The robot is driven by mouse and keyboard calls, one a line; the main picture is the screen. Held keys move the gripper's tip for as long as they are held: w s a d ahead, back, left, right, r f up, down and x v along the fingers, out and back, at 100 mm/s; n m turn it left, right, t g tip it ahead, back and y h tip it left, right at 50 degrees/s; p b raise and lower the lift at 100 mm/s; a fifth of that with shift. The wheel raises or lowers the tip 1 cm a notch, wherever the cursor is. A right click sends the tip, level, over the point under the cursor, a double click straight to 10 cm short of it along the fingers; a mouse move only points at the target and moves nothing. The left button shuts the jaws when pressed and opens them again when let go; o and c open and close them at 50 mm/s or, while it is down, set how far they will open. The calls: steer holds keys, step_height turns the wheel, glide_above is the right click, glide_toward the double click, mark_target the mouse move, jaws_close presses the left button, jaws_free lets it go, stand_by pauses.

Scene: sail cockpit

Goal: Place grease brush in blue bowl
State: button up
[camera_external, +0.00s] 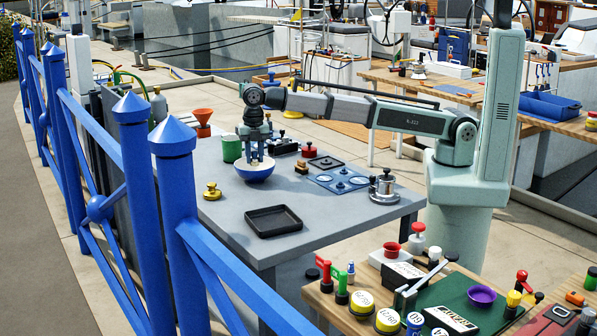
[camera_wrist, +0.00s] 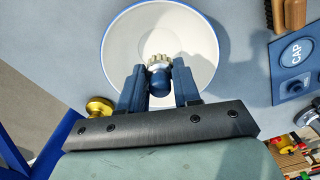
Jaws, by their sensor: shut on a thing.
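The blue bowl (camera_external: 256,175) stands on the grey table, and its pale inside and blue rim fill the middle of the wrist view (camera_wrist: 120,52). My gripper (camera_external: 255,160) points down over the bowl's opening. In the wrist view my gripper (camera_wrist: 161,74) is shut on a small brush with a dark blue knob and cream bristles (camera_wrist: 159,80), which I take as the grease brush. From above, the brush lies within the bowl's rim. I cannot tell whether it touches the bowl's bottom. In the external view the brush is too small to make out.
A green can (camera_external: 231,149) stands just behind the bowl. A brass weight (camera_external: 212,191) is to its left, a black tray (camera_external: 273,221) in front. A wooden brush (camera_external: 302,167), a blue panel (camera_external: 338,180) and a metal pot (camera_external: 382,188) lie right. The table's left front is clear.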

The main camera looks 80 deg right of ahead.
steer(key=shift+f, duration=2.2)
steer(key=shift+f, duration=0.1)
steer(key=o, duration=1)
steer(key=shift+o, duration=0.2)
step_height(320, 180, up, 12)
steer(key=shift+r, duration=0.15)
